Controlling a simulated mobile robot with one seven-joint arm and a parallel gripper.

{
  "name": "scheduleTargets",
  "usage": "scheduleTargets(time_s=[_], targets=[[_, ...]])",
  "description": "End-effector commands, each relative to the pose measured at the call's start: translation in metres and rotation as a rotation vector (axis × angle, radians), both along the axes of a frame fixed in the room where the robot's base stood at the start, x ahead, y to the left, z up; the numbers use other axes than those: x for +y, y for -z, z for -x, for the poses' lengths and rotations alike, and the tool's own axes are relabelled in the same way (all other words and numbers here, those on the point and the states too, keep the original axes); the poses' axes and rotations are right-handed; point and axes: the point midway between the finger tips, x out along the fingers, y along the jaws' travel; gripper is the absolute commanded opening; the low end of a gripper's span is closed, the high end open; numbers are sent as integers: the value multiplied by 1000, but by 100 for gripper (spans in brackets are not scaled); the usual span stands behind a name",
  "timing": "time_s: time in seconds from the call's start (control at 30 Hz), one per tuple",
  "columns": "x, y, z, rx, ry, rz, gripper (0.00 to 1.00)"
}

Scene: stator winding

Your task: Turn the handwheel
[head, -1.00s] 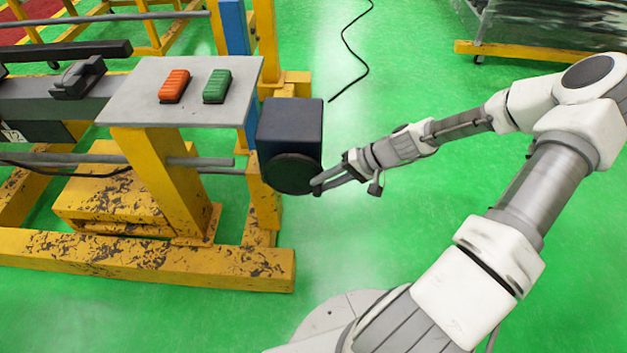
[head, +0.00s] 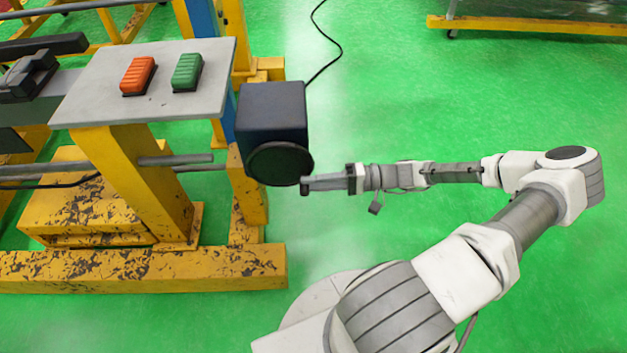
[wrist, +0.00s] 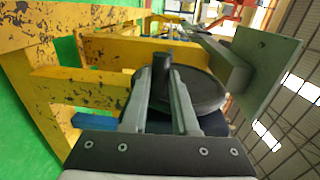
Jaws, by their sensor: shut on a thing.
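The handwheel (head: 279,163) is a dark round disc on the front of a dark blue box (head: 272,112), at the right end of the yellow machine. In the wrist view the handwheel (wrist: 203,92) lies just beyond my fingers, with a short black knob (wrist: 162,62) standing up from it. My gripper (head: 305,184) is at the lower right edge of the wheel. In the wrist view my gripper (wrist: 165,85) has its two fingers on either side of the knob and is shut on it. The head view hides the knob behind the fingers.
A grey panel (head: 105,105) left of the box carries a red button (head: 138,75) and a green button (head: 187,72). The yellow frame (head: 140,268) runs along the floor at the left. A black cable lies behind the box. Green floor to the right is open.

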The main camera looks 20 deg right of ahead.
Motion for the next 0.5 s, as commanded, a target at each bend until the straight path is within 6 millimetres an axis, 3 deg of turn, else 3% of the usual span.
scheduleTargets(time_s=[0.47,0.5], targets=[[1,2,1,-4,-2,-14,0],[1,2,1,-4,-2,-14,31]])
